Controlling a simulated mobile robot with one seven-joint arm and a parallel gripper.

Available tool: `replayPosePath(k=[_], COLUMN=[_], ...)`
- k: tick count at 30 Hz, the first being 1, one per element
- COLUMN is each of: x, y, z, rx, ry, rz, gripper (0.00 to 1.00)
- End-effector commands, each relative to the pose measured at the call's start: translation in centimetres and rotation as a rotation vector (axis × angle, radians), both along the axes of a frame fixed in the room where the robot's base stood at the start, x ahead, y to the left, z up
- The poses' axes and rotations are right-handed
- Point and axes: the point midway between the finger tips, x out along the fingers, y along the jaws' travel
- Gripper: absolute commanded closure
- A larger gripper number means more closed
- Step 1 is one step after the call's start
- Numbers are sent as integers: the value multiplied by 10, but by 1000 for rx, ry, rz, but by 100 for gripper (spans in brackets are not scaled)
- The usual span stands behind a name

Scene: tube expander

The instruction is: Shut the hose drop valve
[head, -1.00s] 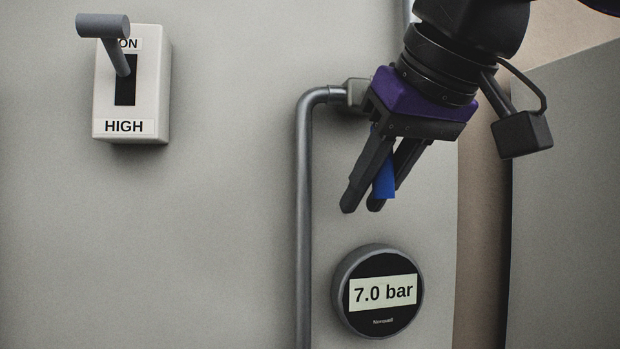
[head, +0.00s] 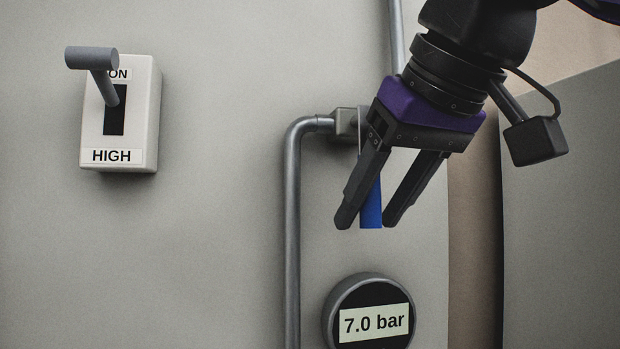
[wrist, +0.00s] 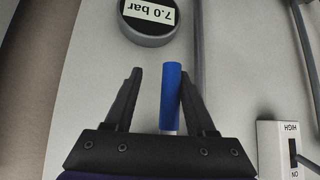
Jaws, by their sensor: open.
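The hose drop valve shows as a blue handle (head: 371,206), hanging straight down on the pipe line and partly hidden by my gripper in the head view. In the wrist view the blue handle (wrist: 171,95) lies between the fingers, close to the right-hand one, with a pale stem at its lower end. My gripper (head: 366,222) is open, its fingers on either side of the handle; it also shows in the wrist view (wrist: 160,85). Whether a finger touches the handle I cannot tell. The valve body (head: 347,122) is partly hidden behind my gripper.
A round gauge (head: 371,318) reading 7.0 bar sits below my gripper. A grey pipe (head: 292,230) runs down to its left. A switch box (head: 144,115) marked ON and HIGH, with its lever up, is at the far left. The wall between is bare.

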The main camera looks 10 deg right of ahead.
Motion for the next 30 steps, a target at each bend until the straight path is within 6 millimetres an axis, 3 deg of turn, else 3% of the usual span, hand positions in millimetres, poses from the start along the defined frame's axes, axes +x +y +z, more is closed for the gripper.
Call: replayPosePath(k=[1, 13, 30], x=[-7, -56, -68], y=[7, -9, -13], z=[6, 59, 70], rx=[-18, -10, -6], ry=[1, 4, 4], rz=[11, 1, 2], gripper=[44, 44, 44])
